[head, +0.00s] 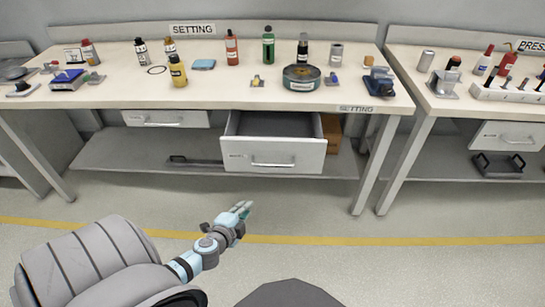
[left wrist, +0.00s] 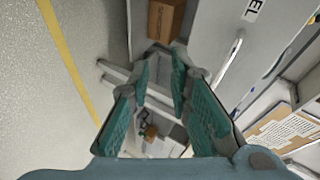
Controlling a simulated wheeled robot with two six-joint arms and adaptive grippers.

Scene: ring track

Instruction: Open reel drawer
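The drawer (head: 272,155) under the SETTING bench is pulled well out, and its inside looks empty. Its front has a bar handle (head: 272,164). In the left wrist view a drawer front (left wrist: 215,28) carries a label ending in "EL", with a bar handle (left wrist: 230,65) to the right of the fingers. My left gripper (head: 240,211) is below and in front of the drawer, apart from the handle. Its teal fingers (left wrist: 162,75) are spread with nothing held between them. My right gripper is not in view.
A second drawer (head: 165,119) at the left is shut. A brown box (head: 331,133) stands on the lower shelf (head: 110,155) beside the open drawer. Bottles and a green reel (head: 302,77) stand on the bench. The floor in front is clear, with a yellow line (head: 330,240).

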